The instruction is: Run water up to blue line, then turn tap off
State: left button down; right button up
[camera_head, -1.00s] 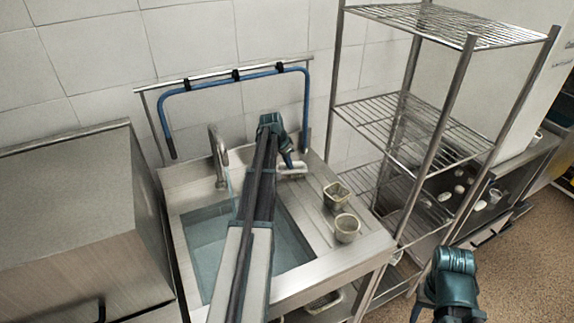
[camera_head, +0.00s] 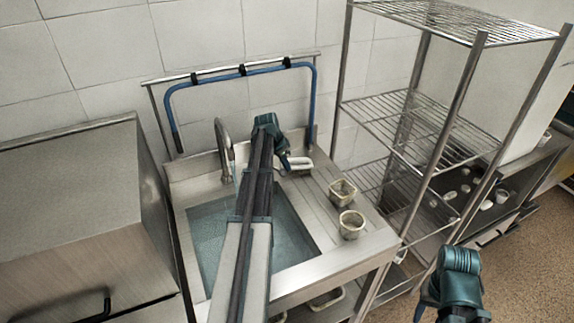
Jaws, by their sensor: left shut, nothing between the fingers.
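The metal sink (camera_head: 208,244) stands in the middle, with water in its basin (camera_head: 287,240). A curved steel tap (camera_head: 222,142) rises at its back left, and a thin stream seems to fall below the spout. I cannot make out a blue line in the basin; my left arm covers much of it. My left gripper (camera_head: 285,163) is at the back of the sink, right of the tap, shut with nothing in it, close to a pale tray-like item (camera_head: 300,163). The tap's handle cannot be made out.
Two small perforated baskets (camera_head: 342,192) (camera_head: 351,225) stand on the drainboard (camera_head: 318,205). A blue hose (camera_head: 240,74) hangs on a rail behind the sink. A wire shelf rack (camera_head: 400,125) stands to the right and a steel cabinet (camera_head: 75,190) to the left.

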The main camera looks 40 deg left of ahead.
pick_arm(q)
jog(key=shift+s, duration=0.25)
jog(key=shift+s+m+h, duration=0.3)
jog(key=shift+s+m, duration=0.6)
jog(key=shift+m, duration=0.1)
jog(key=shift+s+a, duration=0.15)
jog(key=shift+s, duration=0.65)
jog(key=shift+s+a, duration=0.1)
jog(key=shift+s, duration=0.65)
jog(key=w+d, duration=0.1)
jog(key=w+d+r+p, duration=0.1)
jog(key=w, duration=0.1)
jog(key=shift+w+d, duration=0.2)
jog(key=shift+d, duration=0.1)
jog(key=a+p+v, duration=0.1)
jog(key=p+v, duration=0.8)
jog(key=v, duration=0.1)
